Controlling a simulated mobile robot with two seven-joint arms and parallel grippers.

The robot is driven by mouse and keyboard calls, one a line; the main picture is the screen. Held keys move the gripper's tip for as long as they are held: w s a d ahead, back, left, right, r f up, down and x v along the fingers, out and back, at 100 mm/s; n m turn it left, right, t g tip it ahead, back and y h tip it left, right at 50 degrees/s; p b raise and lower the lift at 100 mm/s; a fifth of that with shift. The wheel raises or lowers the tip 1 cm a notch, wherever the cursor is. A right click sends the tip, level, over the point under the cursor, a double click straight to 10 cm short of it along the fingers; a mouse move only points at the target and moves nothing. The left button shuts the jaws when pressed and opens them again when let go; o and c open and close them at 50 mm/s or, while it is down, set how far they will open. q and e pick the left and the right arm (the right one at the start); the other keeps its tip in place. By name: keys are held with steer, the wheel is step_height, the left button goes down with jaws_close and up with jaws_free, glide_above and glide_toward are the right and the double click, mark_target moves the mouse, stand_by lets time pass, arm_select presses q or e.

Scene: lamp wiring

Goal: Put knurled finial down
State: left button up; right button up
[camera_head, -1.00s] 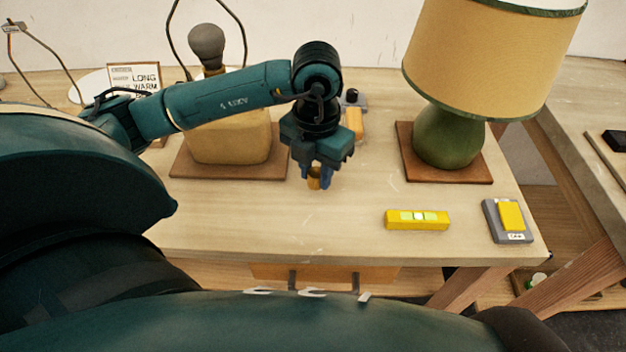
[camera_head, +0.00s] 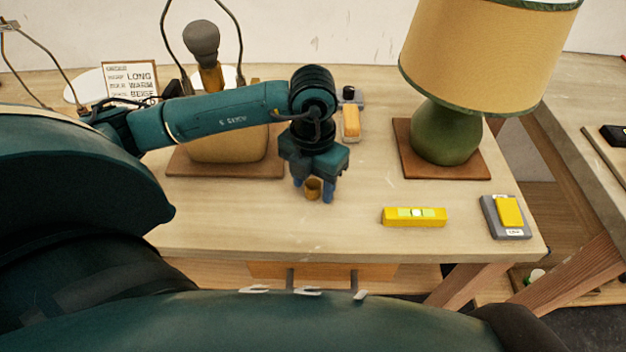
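The knurled finial (camera_head: 313,189) is a small brass-coloured piece at the middle of the wooden table, in the head view. It appears to stand on the tabletop. My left gripper (camera_head: 314,192) points down over it, with one blue finger on either side. The fingers are spread wider than the finial, so the gripper looks open around it. The finial's top is partly hidden under the gripper body. My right gripper is not in view.
A yellow level (camera_head: 414,217) and a grey-and-yellow device (camera_head: 506,216) lie to the right. A green lamp (camera_head: 446,134) with a beige shade stands behind them. A beige lamp base (camera_head: 228,148) stands behind my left arm. The table front (camera_head: 240,225) is clear.

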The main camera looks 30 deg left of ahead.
mark_target(313, 183)
arm_select(q)
step_height(313, 183, up, 12)
steer(key=shift+r+p, duration=0.2)
steer(key=shift+p, duration=0.25)
stand_by(0.6)
